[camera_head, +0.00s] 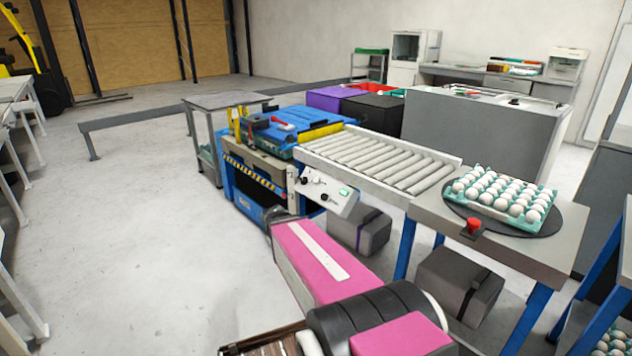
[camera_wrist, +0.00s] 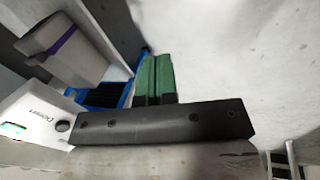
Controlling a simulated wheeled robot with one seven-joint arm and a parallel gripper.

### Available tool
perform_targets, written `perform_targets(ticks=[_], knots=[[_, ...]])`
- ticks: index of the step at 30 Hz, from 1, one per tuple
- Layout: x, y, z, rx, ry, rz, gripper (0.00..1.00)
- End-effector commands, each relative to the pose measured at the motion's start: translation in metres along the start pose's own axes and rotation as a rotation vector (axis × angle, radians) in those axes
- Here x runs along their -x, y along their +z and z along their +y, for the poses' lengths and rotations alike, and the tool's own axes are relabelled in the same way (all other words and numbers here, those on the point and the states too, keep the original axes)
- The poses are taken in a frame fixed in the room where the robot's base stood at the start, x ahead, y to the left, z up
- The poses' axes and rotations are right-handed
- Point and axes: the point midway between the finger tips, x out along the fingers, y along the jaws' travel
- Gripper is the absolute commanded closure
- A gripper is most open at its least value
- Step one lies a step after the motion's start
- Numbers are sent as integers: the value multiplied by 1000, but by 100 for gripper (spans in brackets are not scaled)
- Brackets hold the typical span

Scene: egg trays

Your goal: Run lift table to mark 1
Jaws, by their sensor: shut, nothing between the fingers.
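The lift table (camera_head: 255,178) is a blue and beige unit with a yellow-black striped edge, left of the roller conveyor. Its top carries a blue load with red and yellow parts. A white control panel (camera_head: 328,192) with dark knobs and a small green display stands at its near right corner. The panel also shows at the left edge of the wrist view (camera_wrist: 35,122). My gripper (camera_wrist: 157,62) has green fingers, closed together and empty, beside the panel and over the floor. In the head view my pink arm reaches toward the panel, and the fingers cannot be made out. No mark numbers are readable.
The roller conveyor (camera_head: 380,160) runs right to a grey table (camera_head: 420,208) with a red button (camera_head: 473,226) and a tray of eggs (camera_head: 503,201). Grey boxes (camera_head: 360,232) lie under the conveyor. A small grey side table (camera_head: 226,99) stands behind left.

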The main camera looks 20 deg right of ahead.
Motion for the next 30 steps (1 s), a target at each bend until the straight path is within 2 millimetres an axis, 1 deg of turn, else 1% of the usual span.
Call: perform_targets(ticks=[1,4,7,9,11,12,15,18,22,25,30], knots=[[-3,-18,20,68,79,17,100],[-1,-45,59,229,254,39,100],[7,-76,100,410,443,39,100],[16,-99,126,546,580,26,100],[26,-118,148,665,696,4,100],[33,-132,161,743,772,-16,100],[52,-164,191,940,955,-86,100],[72,-194,212,1120,1114,-173,100],[92,-222,229,1301,1267,-284,100],[101,-236,235,1390,1339,-349,100],[108,-244,239,1452,1387,-397,100]])
